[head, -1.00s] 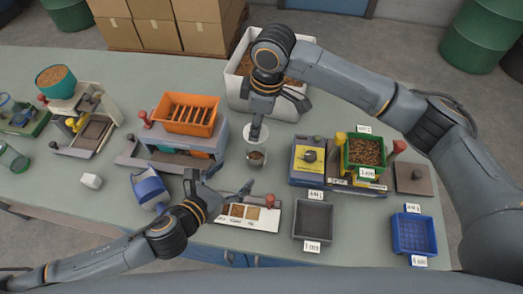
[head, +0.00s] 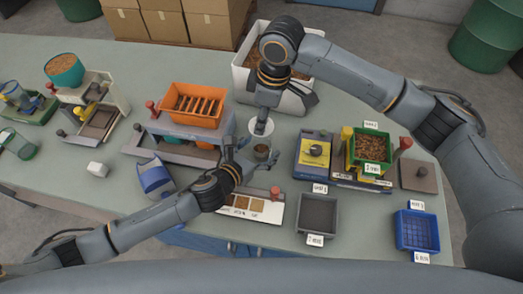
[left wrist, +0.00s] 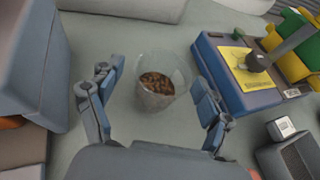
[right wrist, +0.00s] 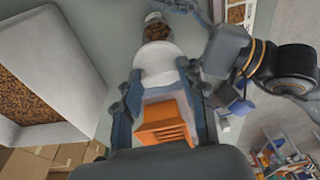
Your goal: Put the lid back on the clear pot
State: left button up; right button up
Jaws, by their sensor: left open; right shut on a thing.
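The clear pot (head: 262,150), partly filled with brown pellets, stands upright on the bench. My left gripper (head: 252,159) is open with its fingers on either side of the pot. In the left wrist view the pot (left wrist: 160,82) sits between the spread fingers, with room on both sides. My right gripper (head: 262,113) is shut on the pale round lid (head: 256,127). It holds the lid just behind the pot, off to the side of its mouth. In the right wrist view the lid (right wrist: 158,66) lies at the fingertips, in front of the pot (right wrist: 157,28).
An orange slotted tray (head: 193,104) on a grey stand is to the left. A white bin (head: 243,67) of brown material stands behind. A blue and yellow device (head: 311,157) is to the right. A white sample card (head: 268,211) and grey tray (head: 318,213) lie in front.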

pick_arm(q)
jog(key=shift+w+d+f, duration=0.1)
jog(key=shift+w+d, duration=0.1)
jog(key=shift+w, duration=0.1)
pick_arm(e)
jog(key=shift+s, duration=0.1)
pick_arm(q)
grip_shut()
pick_arm(e)
jog(key=shift+f, duration=2.45)
jog(key=shift+f, duration=0.1)
jog(key=shift+f, duration=0.8)
jog(key=shift+f, duration=0.6)
pick_arm(q)
jog(key=shift+s, duration=0.1)
pick_arm(e)
jog(key=shift+d+f, duration=0.1)
jog(key=shift+f, duration=0.15)
